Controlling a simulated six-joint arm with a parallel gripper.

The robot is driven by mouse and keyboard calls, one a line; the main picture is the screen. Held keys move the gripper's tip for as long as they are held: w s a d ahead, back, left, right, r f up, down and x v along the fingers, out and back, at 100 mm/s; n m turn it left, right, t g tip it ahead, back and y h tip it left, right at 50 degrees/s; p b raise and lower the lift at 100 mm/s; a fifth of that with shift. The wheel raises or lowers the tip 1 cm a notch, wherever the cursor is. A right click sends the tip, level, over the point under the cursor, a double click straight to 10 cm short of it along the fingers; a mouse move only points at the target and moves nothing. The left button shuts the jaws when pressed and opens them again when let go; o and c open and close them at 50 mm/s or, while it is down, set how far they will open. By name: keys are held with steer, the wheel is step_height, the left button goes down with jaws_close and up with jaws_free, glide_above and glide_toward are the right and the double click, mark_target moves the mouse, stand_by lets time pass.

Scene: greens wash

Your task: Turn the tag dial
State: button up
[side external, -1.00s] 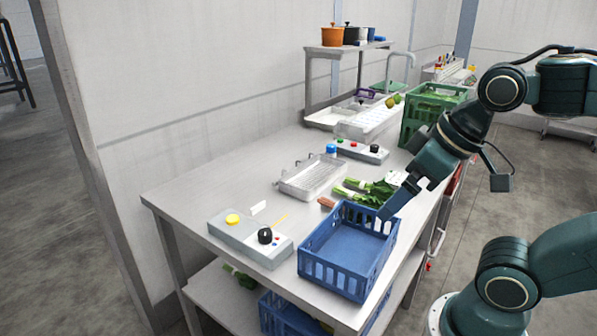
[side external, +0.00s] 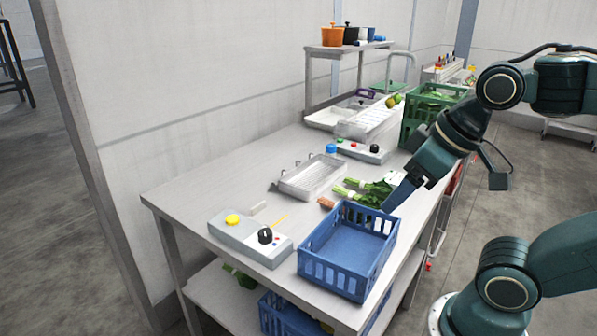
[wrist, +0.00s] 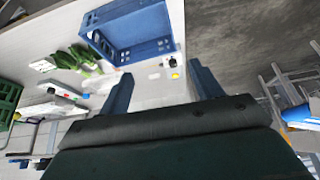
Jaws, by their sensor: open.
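A grey control box (side external: 250,238) with a yellow button and a black dial (side external: 265,236) sits at the near left of the table. A small pale piece (side external: 258,208) is just behind it. The box also shows beyond my fingertips in the wrist view (wrist: 171,74). A second grey box (side external: 361,151) farther back also has a black dial (side external: 374,149). I cannot tell from labels which is the tag dial. My gripper (wrist: 160,82) is open and empty, above the table by the blue crate's back right corner, apart from both dials. Its fingertips partly overlap in the side view.
The empty blue crate (side external: 343,278) stands at the table's front right, beside the near box. A green crate (side external: 405,125) stands farther back.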

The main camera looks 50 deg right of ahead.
steer(key=shift+w+r, duration=0.1)
steer(key=shift+w, duration=0.15)
steer(key=shift+c, duration=0.8)
steer(key=m+g, duration=0.6)
steer(key=m, duration=0.1)
glide_above(265, 231)
step_height(265, 231, down, 7)
steer(key=shift+f, duration=0.3)
step_height(265, 231, down, 14)
steer(key=shift+r, duration=0.25)
steer(key=c, duration=1)
